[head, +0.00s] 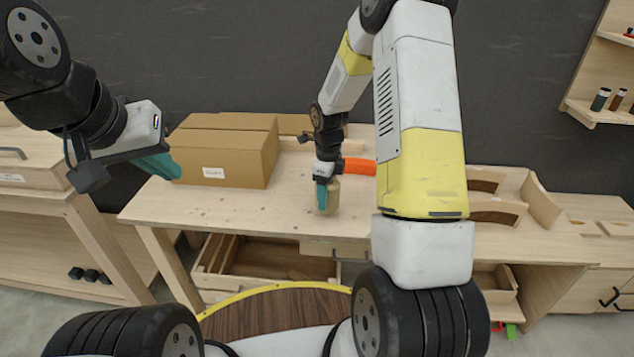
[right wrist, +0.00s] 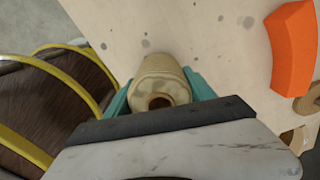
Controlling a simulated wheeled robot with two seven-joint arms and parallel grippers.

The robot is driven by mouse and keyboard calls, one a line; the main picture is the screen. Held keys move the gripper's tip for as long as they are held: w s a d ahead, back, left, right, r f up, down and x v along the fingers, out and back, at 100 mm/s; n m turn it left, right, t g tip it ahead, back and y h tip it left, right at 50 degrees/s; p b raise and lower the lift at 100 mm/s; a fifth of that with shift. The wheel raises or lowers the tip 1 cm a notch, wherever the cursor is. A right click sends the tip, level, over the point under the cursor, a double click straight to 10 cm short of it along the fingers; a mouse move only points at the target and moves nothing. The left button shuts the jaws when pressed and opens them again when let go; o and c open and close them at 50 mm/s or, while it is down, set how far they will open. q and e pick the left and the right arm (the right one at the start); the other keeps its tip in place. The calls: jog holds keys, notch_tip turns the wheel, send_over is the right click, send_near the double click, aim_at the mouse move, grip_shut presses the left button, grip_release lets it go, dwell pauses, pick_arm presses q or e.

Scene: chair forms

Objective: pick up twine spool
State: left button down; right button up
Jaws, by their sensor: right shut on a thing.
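The twine spool (head: 332,196) is a tan cylinder with a hole in its end, near the front edge of the wooden workbench (head: 240,207). In the right wrist view the spool (right wrist: 158,80) sits between the teal fingers of my right gripper (right wrist: 160,92). My right gripper (head: 326,194) is shut on the spool. I cannot tell whether the spool still touches the bench top. My left gripper (head: 160,166) is to the left, in front of the cardboard box, with teal fingers; its opening is not clear.
A cardboard box (head: 222,155) stands at the back left of the bench. An orange curved piece (head: 358,167) lies behind the spool; it also shows in the right wrist view (right wrist: 293,50). Curved wooden forms (head: 497,212) are at the right. An open drawer (head: 265,262) is under the bench.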

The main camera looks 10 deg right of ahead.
jog(key=shift+r, duration=0.8)
jog(key=s+d+r, duration=0.1)
jog(key=s, duration=1.5)
jog(key=shift+d, duration=0.25)
jog(key=shift+w, duration=0.1)
